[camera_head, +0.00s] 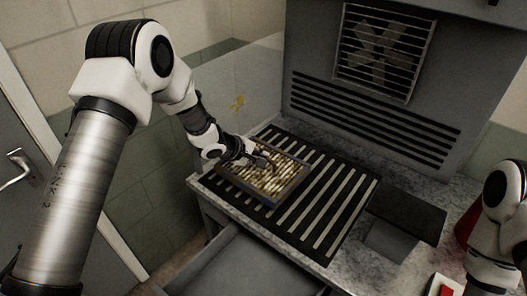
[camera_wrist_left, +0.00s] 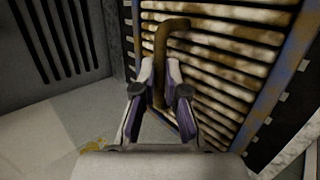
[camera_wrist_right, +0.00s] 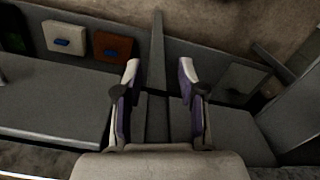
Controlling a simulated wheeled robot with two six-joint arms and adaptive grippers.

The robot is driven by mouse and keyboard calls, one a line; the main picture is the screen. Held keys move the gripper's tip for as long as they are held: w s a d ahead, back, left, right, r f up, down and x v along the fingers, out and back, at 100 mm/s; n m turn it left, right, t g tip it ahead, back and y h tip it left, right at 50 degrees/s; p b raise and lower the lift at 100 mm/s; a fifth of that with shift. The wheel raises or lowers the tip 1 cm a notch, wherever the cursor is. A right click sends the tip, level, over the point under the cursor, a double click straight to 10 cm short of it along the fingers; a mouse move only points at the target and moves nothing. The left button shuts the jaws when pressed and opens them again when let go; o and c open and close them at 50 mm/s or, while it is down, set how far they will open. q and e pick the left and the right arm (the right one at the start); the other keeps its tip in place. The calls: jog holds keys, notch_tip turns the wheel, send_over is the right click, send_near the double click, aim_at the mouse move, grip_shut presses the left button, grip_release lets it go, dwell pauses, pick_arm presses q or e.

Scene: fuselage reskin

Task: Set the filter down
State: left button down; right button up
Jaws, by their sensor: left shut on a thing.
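The filter (camera_head: 277,187) is a dark-framed panel with stained tan pleats. In the head view it lies over the left part of the black slatted grate (camera_head: 337,218) on the bench. I cannot tell whether it fully touches the slats. In the left wrist view the left gripper (camera_wrist_left: 160,72) is shut on the filter's brown bent handle (camera_wrist_left: 172,27), with the pleats (camera_wrist_left: 225,80) behind. My right gripper (camera_wrist_right: 158,75) has its fingers apart and empty in the right wrist view.
A grey cabinet with a fan grille (camera_head: 383,50) stands behind the bench. An open drawer (camera_head: 240,268) is below the front edge. A dark plate over an opening (camera_head: 408,212) is right of the grate. The right part of the grate is clear.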

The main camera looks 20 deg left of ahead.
pick_arm(q)
jog(key=shift+w+a+r+p, duration=0.1)
jog(key=shift+w+a+p, duration=0.1)
jog(key=shift+w, duration=0.4)
jog(key=shift+w+a+r+p, duration=0.1)
jog(key=shift+w+a+p, duration=0.1)
jog(key=shift+w, duration=0.4)
jog(key=f, duration=0.2)
jog(key=f+p, duration=0.1)
jog(key=shift+w+f, duration=0.35)
jog(key=shift+f, duration=0.15)
pick_arm(e)
notch_tip(320, 180, up, 3)
jog(key=shift+s+f, duration=0.15)
jog(key=shift+f, duration=0.05)
pick_arm(q)
jog(key=c, duration=1.2)
grip_release()
